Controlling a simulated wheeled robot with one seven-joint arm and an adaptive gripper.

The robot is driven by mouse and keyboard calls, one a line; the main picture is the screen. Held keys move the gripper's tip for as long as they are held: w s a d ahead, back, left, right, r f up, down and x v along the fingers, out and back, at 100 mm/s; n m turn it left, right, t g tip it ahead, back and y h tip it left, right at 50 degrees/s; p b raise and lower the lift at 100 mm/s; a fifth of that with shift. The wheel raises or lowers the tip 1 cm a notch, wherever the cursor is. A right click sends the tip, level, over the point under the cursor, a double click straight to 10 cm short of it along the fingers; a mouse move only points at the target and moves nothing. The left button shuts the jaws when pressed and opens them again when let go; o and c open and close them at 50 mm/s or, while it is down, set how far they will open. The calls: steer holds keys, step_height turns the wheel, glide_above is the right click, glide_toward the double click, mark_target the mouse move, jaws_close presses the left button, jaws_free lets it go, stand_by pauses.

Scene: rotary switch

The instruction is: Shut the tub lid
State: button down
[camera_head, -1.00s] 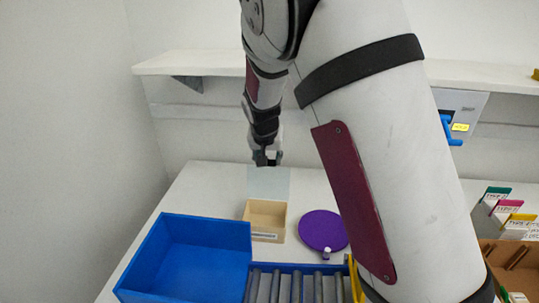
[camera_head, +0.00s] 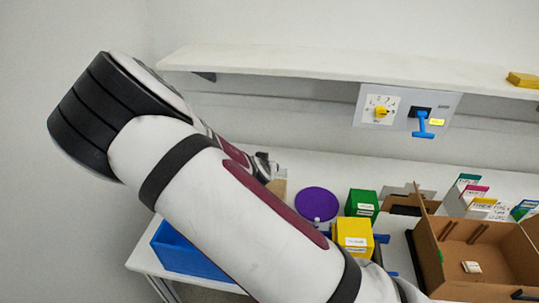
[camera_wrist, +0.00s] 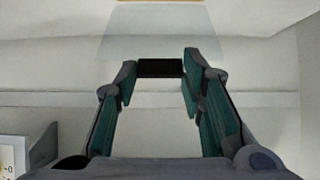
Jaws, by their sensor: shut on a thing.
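The tub is a small light-wood box (camera_head: 279,187); in the head view my arm covers most of it. Its tan edge (camera_wrist: 160,1) just shows at the top of the wrist view. The tub lid (camera_wrist: 160,36) is a clear, pale pane in the wrist view, reaching from near that edge towards my fingers. A black bar (camera_wrist: 160,66) lies at the lid's near edge. My gripper (camera_wrist: 160,76) has its teal-padded fingers shut on this bar, one at each end. In the head view my gripper (camera_head: 266,166) is small, just behind the tub; the lid is hidden there.
A purple disc (camera_head: 316,203), a green box (camera_head: 362,203) and a yellow box (camera_head: 352,236) stand right of the tub. A blue bin (camera_head: 180,254) is at front left. A shelf (camera_head: 350,70) and a switch panel (camera_head: 404,110) are on the wall. An open cardboard box (camera_head: 475,250) is at right.

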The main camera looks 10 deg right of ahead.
steer(key=s+f, duration=0.1)
steer(key=f, duration=0.1)
steer(key=s+a+f+p, duration=0.1)
steer(key=s, duration=0.1)
steer(key=shift+s+a+f, duration=0.2)
steer(key=shift+s+f, duration=0.1)
steer(key=shift+f, duration=0.05)
steer(key=c, duration=1.5)
jaws_free()
steer(key=shift+w+a, duration=0.2)
steer(key=shift+a, duration=0.05)
steer(key=shift+c, duration=0.2)
steer(key=o, duration=0.5)
steer(key=shift+r, duration=0.1)
steer(key=shift+d, duration=0.1)
steer(key=v, duration=1.2)
